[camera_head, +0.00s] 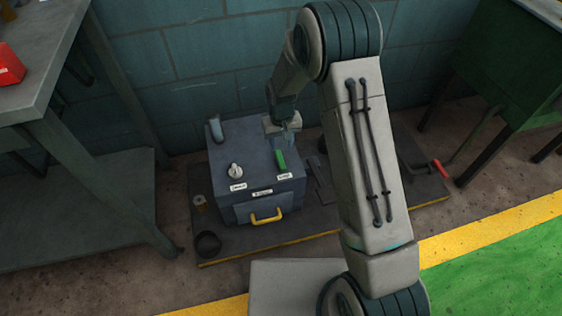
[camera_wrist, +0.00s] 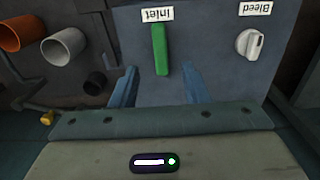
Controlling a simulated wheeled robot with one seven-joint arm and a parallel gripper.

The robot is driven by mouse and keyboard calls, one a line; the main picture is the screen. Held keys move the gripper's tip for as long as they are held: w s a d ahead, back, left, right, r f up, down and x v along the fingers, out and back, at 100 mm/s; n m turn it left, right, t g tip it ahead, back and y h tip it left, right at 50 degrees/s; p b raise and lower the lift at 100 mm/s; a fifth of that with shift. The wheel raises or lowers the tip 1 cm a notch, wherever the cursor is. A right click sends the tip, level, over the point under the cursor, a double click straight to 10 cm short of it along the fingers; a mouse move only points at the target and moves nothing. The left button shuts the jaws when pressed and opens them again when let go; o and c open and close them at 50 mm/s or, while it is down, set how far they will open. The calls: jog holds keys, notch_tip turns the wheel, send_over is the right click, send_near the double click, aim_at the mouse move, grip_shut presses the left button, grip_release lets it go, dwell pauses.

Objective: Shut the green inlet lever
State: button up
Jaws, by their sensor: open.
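The green inlet lever (camera_head: 280,160) stands on the top right of a blue-grey box (camera_head: 225,185), above its inlet label. In the wrist view the lever (camera_wrist: 160,50) lies between and just beyond the fingertips of my gripper (camera_wrist: 160,72), below the label "Inlet" (camera_wrist: 157,15). My gripper (camera_head: 287,138) is open and empty, just behind and above the lever in the head view. I cannot tell whether a finger touches it. The white bleed knob (camera_head: 234,171) sits left of the lever; it is at the right in the wrist view (camera_wrist: 250,43).
The box has a yellow handle (camera_head: 266,217) on its front and stands on a dark mat (camera_head: 300,233). A black ring (camera_head: 207,244) and a small can (camera_head: 200,203) lie left of it. A grey bench (camera_head: 45,60) stands left, a green one (camera_head: 515,60) right.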

aim_at(281, 162)
notch_tip(281, 162, down, 9)
jog(key=b, duration=0.3)
grip_shut()
